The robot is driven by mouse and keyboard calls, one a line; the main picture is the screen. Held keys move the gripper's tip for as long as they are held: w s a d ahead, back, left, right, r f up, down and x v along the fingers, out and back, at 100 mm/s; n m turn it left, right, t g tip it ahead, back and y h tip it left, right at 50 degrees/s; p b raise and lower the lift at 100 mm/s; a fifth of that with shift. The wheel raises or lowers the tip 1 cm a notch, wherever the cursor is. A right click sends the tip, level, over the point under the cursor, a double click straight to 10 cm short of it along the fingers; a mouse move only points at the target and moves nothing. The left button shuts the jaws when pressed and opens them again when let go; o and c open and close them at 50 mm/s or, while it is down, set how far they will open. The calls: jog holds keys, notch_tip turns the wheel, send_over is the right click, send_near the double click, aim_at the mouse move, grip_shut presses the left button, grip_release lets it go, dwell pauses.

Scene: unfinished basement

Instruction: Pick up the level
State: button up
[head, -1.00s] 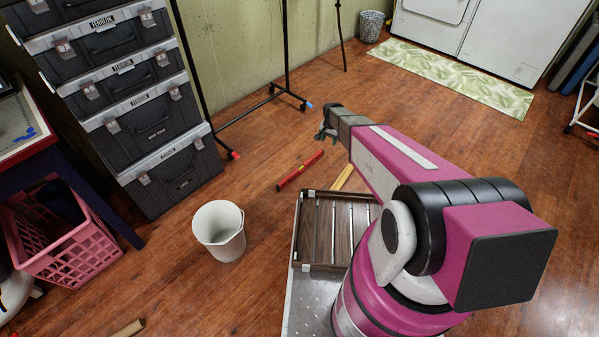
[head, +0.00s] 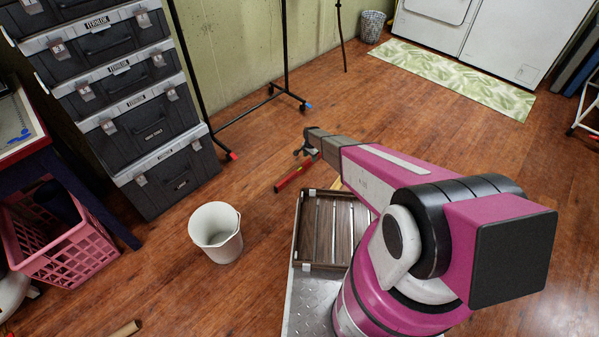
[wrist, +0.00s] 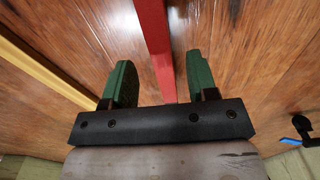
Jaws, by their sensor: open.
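The level (head: 293,178) is a red bar lying on the wooden floor, just beyond my tray. In the head view my gripper (head: 304,150) is over its far end and hides part of it. In the wrist view the level (wrist: 156,45) runs between the two green fingers of my gripper (wrist: 158,80). The fingers are open, with a gap on each side of the bar. The level appears below the fingers, and no contact shows.
A yellow bar (wrist: 45,70) lies on the floor left of the level in the wrist view. A white bucket (head: 215,232) stands left of my tray. A black rack (head: 272,98) stands behind the level, and stacked toolboxes (head: 150,130) stand at the left.

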aim_at(310, 160)
notch_tip(310, 160, down, 5)
jog(key=shift+a+f, duration=0.1)
grip_shut()
